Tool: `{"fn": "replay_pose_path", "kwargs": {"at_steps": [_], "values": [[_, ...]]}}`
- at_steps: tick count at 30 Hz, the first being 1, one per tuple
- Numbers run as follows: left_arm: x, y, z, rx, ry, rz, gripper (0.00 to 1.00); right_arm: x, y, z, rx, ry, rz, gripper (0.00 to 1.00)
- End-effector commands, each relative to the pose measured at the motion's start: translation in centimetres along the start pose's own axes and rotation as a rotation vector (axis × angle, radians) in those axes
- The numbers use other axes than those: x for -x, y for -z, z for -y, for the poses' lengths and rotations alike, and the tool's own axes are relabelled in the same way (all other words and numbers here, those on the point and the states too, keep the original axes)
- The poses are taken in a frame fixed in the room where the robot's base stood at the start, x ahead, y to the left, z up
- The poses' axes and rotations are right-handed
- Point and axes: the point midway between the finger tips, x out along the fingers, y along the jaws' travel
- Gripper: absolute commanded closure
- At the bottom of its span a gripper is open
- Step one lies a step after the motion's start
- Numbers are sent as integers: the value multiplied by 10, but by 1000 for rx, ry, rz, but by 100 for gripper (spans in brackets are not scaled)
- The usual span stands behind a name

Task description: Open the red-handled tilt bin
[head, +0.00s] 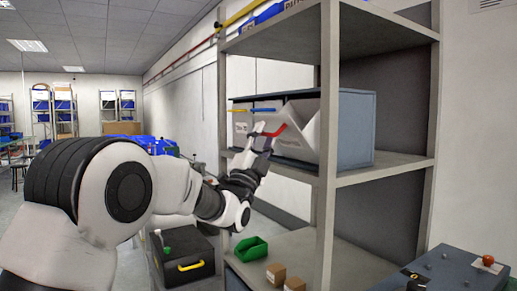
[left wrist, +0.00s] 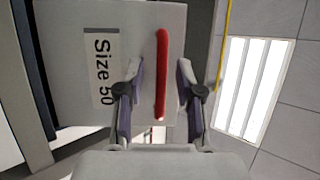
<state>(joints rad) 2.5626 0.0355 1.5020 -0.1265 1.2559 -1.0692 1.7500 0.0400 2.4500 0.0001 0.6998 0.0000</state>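The red-handled tilt bin (head: 302,128) is in the grey cabinet on the rack's middle shelf. Its pale front leans out of the cabinet, so it stands at least partly tilted open. Its red handle (head: 275,131) shows at the front. My left gripper (head: 258,138) is at this handle. In the left wrist view the red handle (left wrist: 161,75) lies between my two fingers (left wrist: 160,82), which are spread with gaps to the handle. The bin front (left wrist: 75,45) there carries a "Size 50" label (left wrist: 102,72). My right gripper is not in view.
Bins with an orange handle (head: 238,110) and a blue handle (head: 264,110) sit beside it. A rack upright (head: 327,150) stands close by on the right. Below are a green tray (head: 251,249), small cardboard boxes (head: 276,273) and a black case (head: 183,258).

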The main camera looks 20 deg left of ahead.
Motion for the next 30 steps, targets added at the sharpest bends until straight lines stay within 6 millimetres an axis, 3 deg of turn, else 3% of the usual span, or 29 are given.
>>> {"fn": "replay_pose_path", "kwargs": {"at_steps": [12, 15, 30], "values": [[95, -1, -1, 2, -4, 4, 64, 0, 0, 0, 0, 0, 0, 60], [108, -1, -1, 1, -2, 3, 64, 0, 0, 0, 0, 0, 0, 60], [114, -1, 0, 1, -1, 2, 64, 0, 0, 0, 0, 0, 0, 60]]}}
